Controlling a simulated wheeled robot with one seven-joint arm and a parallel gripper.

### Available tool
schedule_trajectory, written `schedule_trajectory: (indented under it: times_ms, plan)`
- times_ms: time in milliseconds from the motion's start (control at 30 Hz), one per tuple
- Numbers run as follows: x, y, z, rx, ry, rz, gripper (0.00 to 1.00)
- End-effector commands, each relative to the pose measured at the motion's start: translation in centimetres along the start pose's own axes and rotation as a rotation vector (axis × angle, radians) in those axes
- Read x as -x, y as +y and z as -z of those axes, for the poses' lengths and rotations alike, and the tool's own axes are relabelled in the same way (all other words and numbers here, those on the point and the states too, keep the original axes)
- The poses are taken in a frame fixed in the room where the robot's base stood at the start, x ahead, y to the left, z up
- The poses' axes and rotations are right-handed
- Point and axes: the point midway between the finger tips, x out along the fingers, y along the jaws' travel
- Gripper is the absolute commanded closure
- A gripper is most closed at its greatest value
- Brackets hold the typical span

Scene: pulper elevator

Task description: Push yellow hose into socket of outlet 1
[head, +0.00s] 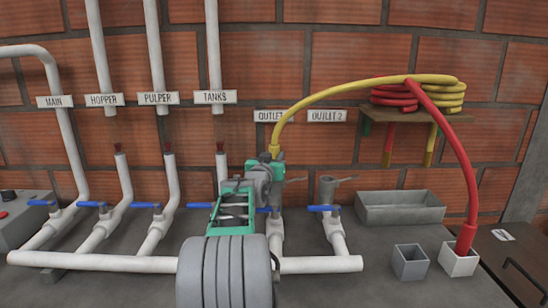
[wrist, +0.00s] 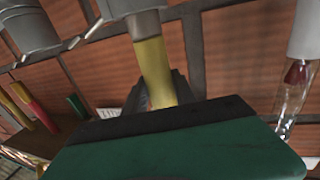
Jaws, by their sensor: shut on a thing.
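The yellow hose (head: 330,92) arches from the shelf down to my gripper (head: 266,175) at outlet 1. My gripper is shut on the hose near its lower end. In the wrist view the yellow hose (wrist: 155,72) runs up from my gripper and meets the grey socket of outlet 1 (wrist: 145,22), in line with it. I cannot tell how deep it sits. In the head view my gripper hides the socket's mouth; the outlet 1 pipe (head: 276,240) shows below. The outlet 1 sign (head: 270,116) is partly covered by the hose.
The outlet 2 socket (head: 327,188) stands open just right, below its sign (head: 327,116). Blue valve handles (head: 323,208) stick out on the pipes. A shelf (head: 395,116) holds coiled hoses. The red hose (head: 462,160) hangs into a small pale box (head: 458,262). A grey trough (head: 400,212) stands behind.

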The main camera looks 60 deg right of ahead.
Motion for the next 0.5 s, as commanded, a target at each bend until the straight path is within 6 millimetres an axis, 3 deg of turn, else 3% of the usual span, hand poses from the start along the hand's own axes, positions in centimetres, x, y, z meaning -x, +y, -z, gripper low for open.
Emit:
schedule_trajectory:
  times_ms: [467,500]
  plan:
    - [0.0,0.0,-1.3,0.0,0.002,0.0,1.0]
    - [0.0,0.0,-1.1,0.0,0.001,0.0,0.65]
